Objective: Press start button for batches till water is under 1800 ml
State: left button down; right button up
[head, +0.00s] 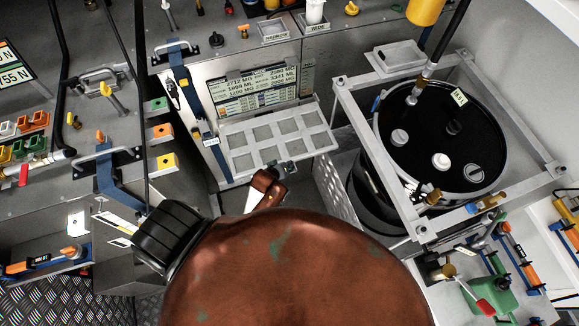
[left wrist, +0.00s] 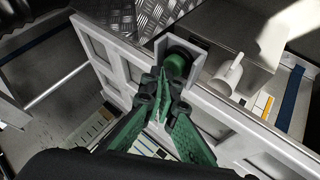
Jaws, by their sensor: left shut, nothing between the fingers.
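The display screen (head: 252,90) stands on the grey panel at the back. Its small rows hold several numbers, one apparently 1998 ML; I cannot tell which is water. A green round button (left wrist: 177,66) sits in a grey bracket on a pale frame in the left wrist view. My left gripper (left wrist: 161,80) has green fingers, shut and empty, with the tips just in front of the button; I cannot tell whether they touch it. In the head view my large reddish-brown arm hides most of this gripper. My right gripper is not in view.
A pale tray with square panels (head: 283,139) juts out below the screen. A black tank (head: 455,125) stands in a grey frame (head: 347,95) at the right. Coloured button boxes (head: 163,163), levers and hoses crowd the left bench. A white pipe fitting (left wrist: 228,75) is beside the green button.

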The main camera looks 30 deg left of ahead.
pick_arm(q)
jog(key=shift+f, duration=0.4)
jog(key=shift+r, duration=0.1)
dwell(0.5)
jog(key=shift+r+p, duration=0.85)
jog(key=shift+p, duration=0.1)
notch_tip(320, 180, up, 5)
jog(key=p, duration=0.5)
jog(key=shift+r+p, duration=0.1)
jog(key=shift+p, duration=0.2)
dwell(0.3)
